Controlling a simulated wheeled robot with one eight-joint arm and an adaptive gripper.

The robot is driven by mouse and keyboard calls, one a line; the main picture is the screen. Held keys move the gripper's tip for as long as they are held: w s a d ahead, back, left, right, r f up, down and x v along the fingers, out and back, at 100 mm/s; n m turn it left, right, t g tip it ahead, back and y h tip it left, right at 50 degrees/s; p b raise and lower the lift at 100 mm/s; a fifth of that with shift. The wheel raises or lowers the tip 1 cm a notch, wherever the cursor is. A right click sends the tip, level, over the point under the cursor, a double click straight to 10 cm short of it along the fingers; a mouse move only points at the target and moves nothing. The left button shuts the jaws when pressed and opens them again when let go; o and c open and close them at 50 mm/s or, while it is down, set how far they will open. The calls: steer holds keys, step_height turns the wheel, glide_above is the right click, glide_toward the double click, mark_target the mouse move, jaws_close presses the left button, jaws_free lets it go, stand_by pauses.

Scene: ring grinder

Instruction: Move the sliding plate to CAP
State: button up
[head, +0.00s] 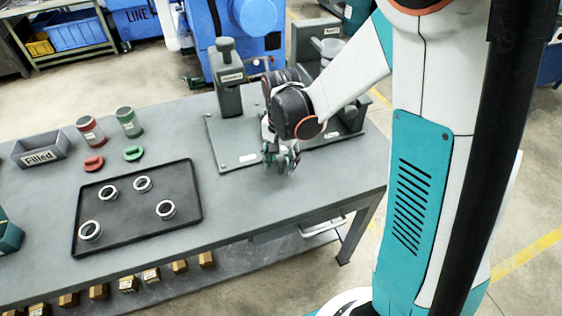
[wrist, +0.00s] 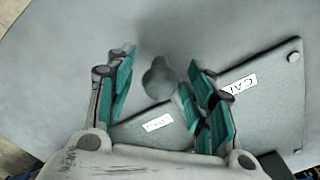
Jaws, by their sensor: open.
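My gripper (head: 283,160) is low over the front edge of the grinder's grey base plate (head: 226,157). In the wrist view my gripper (wrist: 159,65) is open, its green fingers spread. A round grey knob (wrist: 161,78) shows between them, apart from both; it looks like the handle of the sliding plate. The CAP label (wrist: 238,86) lies right of the fingers on the base plate, near a corner bolt. A second label (wrist: 158,123), too blurred to read, is below the knob. In the head view my gripper and wrist hide the knob and most of the sliding plate.
The grinder's upright post (head: 228,80) stands behind and left of my gripper, another grey unit (head: 312,45) behind it. A black tray (head: 190,205) with several rings lies left. Red and green cups (head: 128,122) and a Filled bin (head: 40,150) stand further left. The front-right tabletop (head: 290,205) is clear.

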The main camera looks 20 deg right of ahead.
jaws_close()
steer(key=a, duration=1.3)
steer(key=shift+a, duration=0.4)
steer(key=shift+c, duration=2.1)
jaws_free()
steer(key=o, duration=0.4)
steer(key=shift+a, duration=0.2)
